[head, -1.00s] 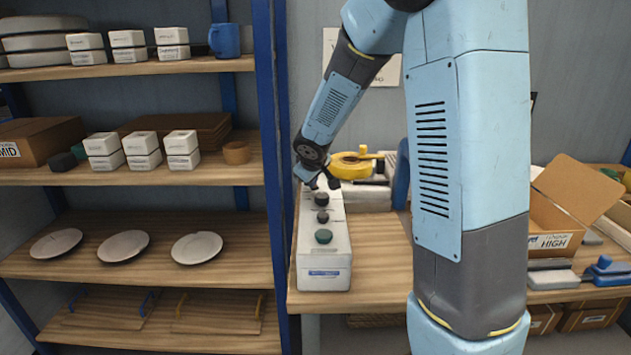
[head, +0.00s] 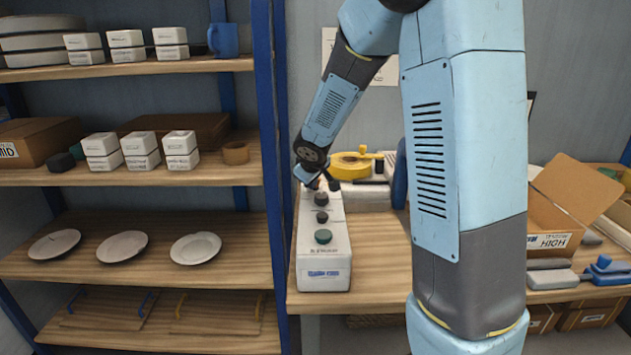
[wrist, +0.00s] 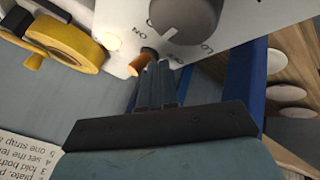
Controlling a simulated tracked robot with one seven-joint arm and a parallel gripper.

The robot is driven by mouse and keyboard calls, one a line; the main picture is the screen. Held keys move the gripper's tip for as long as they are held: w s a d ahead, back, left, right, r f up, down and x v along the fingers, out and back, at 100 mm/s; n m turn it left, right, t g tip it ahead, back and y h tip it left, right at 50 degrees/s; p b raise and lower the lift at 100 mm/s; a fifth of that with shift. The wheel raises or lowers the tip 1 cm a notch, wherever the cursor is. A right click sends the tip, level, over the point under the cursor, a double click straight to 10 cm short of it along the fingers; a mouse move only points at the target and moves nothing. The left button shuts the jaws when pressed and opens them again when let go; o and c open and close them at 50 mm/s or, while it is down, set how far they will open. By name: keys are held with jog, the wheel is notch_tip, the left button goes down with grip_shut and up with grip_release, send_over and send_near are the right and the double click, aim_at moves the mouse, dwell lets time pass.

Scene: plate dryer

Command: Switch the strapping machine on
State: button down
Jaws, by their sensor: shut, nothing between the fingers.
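The strapping machine (head: 323,262) is a long white box on the bench with dark knobs and a green button (head: 323,237) on top. My gripper (head: 322,184) is over its far end, pointing down. In the wrist view, my gripper's fingers (wrist: 158,72) are together and empty, right beside a small orange-tipped switch lever (wrist: 140,63). I cannot tell whether they touch it. The lettering ON and OFF is around the switch, with a large grey knob (wrist: 185,15) and a pale, bright round lamp (wrist: 112,41) close by. Which mark the lever favours is unclear.
A yellow tape dispenser (head: 350,166) stands behind the machine. A blue shelf post (head: 275,200) rises close to the machine's left. Shelves at left hold plates (head: 122,246) and white boxes. An open carton (head: 560,215) is at the right. Bare bench lies right of the machine.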

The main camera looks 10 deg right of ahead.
jog(key=shift+a, duration=0.15)
jog(key=shift+s+a, duration=0.3)
jog(key=shift+s, duration=0.05)
jog(key=shift+s+a+r, duration=0.2)
jog(key=shift+s+a, duration=0.35)
jog(key=shift+s, duration=0.05)
jog(key=shift+s+a+r, duration=0.15)
jog(key=shift+s+a, duration=0.35)
jog(key=shift+s, duration=0.05)
jog(key=s+d+r, duration=0.4)
jog(key=s+r, duration=0.1)
jog(key=s, duration=0.1)
jog(key=shift+s+r, duration=0.35)
jog(key=shift+s, duration=0.05)
